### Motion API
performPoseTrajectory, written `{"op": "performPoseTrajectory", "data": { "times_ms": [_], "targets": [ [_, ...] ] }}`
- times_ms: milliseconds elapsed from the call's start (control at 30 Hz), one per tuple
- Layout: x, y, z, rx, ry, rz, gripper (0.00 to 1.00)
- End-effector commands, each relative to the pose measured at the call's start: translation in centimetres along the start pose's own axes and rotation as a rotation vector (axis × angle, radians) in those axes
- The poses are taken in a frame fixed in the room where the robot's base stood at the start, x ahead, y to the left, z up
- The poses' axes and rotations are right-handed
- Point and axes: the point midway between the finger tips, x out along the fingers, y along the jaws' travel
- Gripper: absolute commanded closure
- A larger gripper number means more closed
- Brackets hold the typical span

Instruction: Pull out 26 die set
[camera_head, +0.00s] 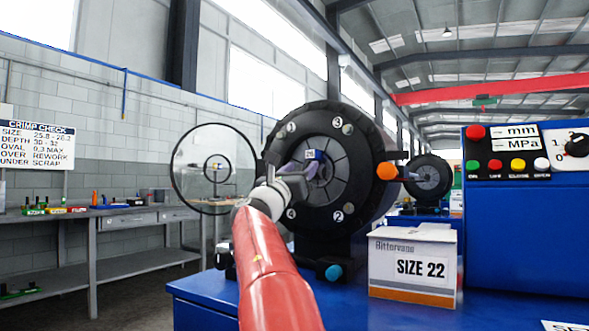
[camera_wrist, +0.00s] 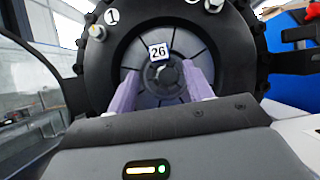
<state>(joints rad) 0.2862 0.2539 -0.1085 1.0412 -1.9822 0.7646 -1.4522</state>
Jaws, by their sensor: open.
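The 26 die set (camera_head: 338,172) sits in the round black crimper head (camera_head: 362,127) as a ring of grey segments. Its label 26 (camera_wrist: 158,51) shows at the upper part of the ring in the wrist view; the label also shows small and blue in the head view (camera_head: 313,155). My gripper (camera_head: 310,172) is in front of the die set and hides part of it. In the wrist view its two purple fingers (camera_wrist: 161,84) are open, one on each side of the die centre. I cannot tell whether the fingertips touch the die faces.
A clear round guard (camera_head: 186,165) stands open left of the crimper head. An orange knob (camera_head: 387,171) sticks out at its right. A SIZE 22 box (camera_head: 413,264) stands on the blue bench (camera_head: 345,318), beside a blue control panel (camera_head: 520,215). A grey workbench (camera_head: 140,254) runs along the wall.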

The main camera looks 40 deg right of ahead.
Motion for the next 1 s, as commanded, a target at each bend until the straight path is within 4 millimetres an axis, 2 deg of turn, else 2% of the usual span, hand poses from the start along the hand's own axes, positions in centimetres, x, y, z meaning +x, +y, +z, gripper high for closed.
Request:
{"op": "performPoseTrajectory", "data": {
  "times_ms": [33, 500, 700, 1000],
  "targets": [
    [0.9, 0.0, 0.4, -0.001, 0.001, -0.001, 0.49],
    [6.2, 0.0, 0.3, 0.001, 0.002, 0.0, 0.49],
    [7.3, 0.0, 0.1, 0.003, 0.002, 0.001, 0.49],
    [7.5, 0.0, -0.1, 0.003, 0.001, 0.001, 0.49]
  ]
}}
